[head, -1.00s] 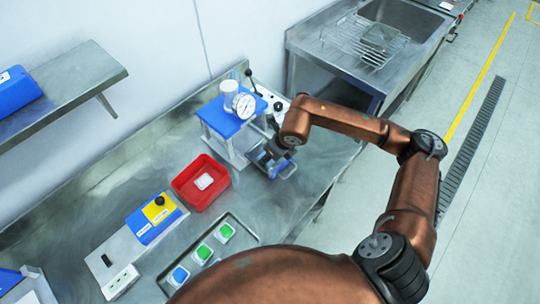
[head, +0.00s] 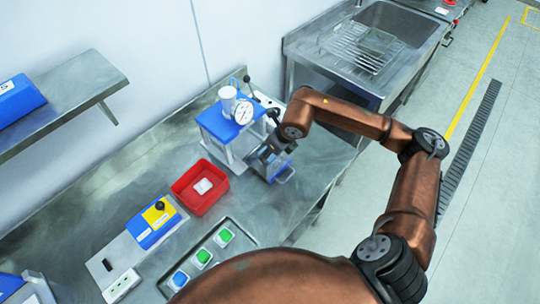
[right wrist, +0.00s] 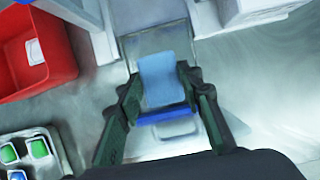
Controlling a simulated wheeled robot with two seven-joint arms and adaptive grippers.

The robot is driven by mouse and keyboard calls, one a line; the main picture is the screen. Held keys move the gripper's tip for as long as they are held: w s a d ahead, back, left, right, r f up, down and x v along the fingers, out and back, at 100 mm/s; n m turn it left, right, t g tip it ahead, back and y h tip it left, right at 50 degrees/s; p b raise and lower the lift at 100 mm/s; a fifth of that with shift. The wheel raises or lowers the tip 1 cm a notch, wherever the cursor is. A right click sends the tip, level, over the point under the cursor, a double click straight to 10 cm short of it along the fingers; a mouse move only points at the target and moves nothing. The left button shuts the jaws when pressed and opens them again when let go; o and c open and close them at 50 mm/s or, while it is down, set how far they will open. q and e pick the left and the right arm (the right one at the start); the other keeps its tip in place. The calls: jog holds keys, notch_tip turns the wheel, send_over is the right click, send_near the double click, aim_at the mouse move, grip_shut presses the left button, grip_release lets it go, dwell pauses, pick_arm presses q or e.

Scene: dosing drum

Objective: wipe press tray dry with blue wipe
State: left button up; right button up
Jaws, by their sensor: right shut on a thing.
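The press (head: 225,125) has a blue top and a round dial gauge, and stands on the steel bench. Its tray (head: 285,176) sticks out at the front, with a handle; the tray also shows in the right wrist view (right wrist: 172,131). My right gripper (head: 270,155) is low at the press front, over the tray. In the right wrist view its two fingers (right wrist: 160,92) are shut on the light blue wipe (right wrist: 160,75). The wipe lies along the tray between the fingers; I cannot tell if any wetness is left beneath it. My left gripper is out of view.
A red bin (head: 182,200) holding a white item stands left of the press. Nearer are a metal tray (head: 238,247) with blue and green containers and a blue-yellow device (head: 150,221). A sink (head: 392,22) with a wire rack lies beyond. The shelf (head: 85,92) overhangs at left.

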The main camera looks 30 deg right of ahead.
notch_tip(320, 180, up, 14)
jog(key=w+p, duration=0.1)
jog(key=p, duration=0.5)
jog(key=shift+w+a+f, duration=0.2)
jog(key=shift+w+a, duration=0.05)
jog(key=shift+a, duration=0.05)
dwell(0.5)
